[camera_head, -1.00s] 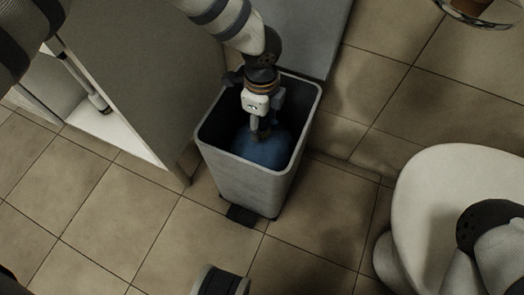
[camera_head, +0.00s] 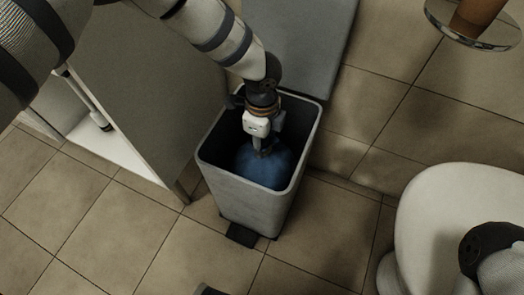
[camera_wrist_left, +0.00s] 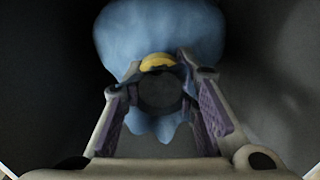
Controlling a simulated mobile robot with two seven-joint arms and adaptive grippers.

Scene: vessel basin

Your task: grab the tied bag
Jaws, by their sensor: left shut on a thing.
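The tied bag (camera_head: 267,169) is blue and sits inside the grey bin (camera_head: 247,205), below its rim. My left gripper (camera_head: 263,151) reaches down into the bin and is shut on the top of the bag. In the left wrist view, the bag (camera_wrist_left: 165,28) bulges beyond the fingers. A yellow tie (camera_wrist_left: 158,62) shows at its neck, between the fingers of my left gripper (camera_wrist_left: 160,85). Some blue bag material hangs between the fingers. The lower part of the bag is hidden in the bin. My right gripper is not in view.
The bin's open lid (camera_head: 300,45) stands up behind it, and a black pedal (camera_head: 241,235) is at its front. A grey cabinet panel (camera_head: 150,85) stands close on the left. A white toilet-like fixture (camera_head: 440,210) is at the right.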

